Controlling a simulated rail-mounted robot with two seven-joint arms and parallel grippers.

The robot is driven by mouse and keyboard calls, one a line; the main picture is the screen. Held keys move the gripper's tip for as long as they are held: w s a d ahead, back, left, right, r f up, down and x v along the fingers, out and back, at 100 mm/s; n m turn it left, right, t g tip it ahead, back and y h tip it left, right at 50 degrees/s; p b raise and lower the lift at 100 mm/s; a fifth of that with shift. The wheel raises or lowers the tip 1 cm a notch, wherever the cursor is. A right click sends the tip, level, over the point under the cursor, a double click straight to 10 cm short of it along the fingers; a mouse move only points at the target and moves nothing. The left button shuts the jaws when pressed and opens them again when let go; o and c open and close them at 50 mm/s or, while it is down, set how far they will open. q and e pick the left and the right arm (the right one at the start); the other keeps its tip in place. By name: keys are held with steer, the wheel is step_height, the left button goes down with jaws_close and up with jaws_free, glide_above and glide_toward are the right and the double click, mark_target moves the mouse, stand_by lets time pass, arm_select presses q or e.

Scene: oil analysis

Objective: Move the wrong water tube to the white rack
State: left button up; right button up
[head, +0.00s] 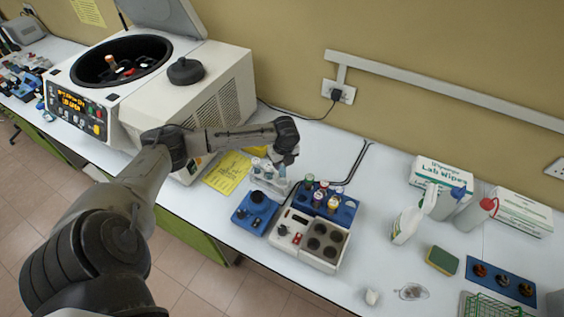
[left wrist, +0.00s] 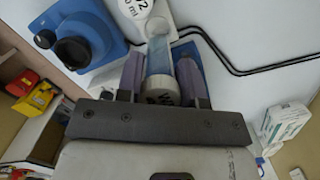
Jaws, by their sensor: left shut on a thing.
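My left gripper (head: 284,160) reaches down over the bench, beside a small white rack (head: 268,182) that holds tubes. In the left wrist view, my left gripper (left wrist: 162,70) is shut on a clear tube (left wrist: 159,50) with a pale bluish content and a white cap with dark writing. Whether the tube's lower end is in the rack or free cannot be told. A blue rack (head: 345,216) with several capped tubes stands just to the right. My right gripper is in neither view.
A blue device with a black knob (head: 256,197) and a white unit with dark wells (head: 325,240) stand in front of the racks. An open centrifuge (head: 205,95) is at the left. Wipes boxes (head: 440,175) and bottles stand at the right. Black cables run behind the racks.

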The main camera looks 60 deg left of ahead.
mark_target(282, 174)
arm_select(q)
steer(key=shift+f+b, duration=2.75)
steer(key=shift+b, duration=0.4)
steer(key=shift+f, duration=0.9)
steer(key=o, duration=1)
steer(key=r, duration=0.4)
steer(key=d+r, duration=0.1)
steer(key=r, duration=0.4)
steer(key=r+p, duration=0.1)
steer(key=r, duration=0.3)
steer(key=shift+d+r, duration=0.35)
steer(key=shift+r, duration=0.05)
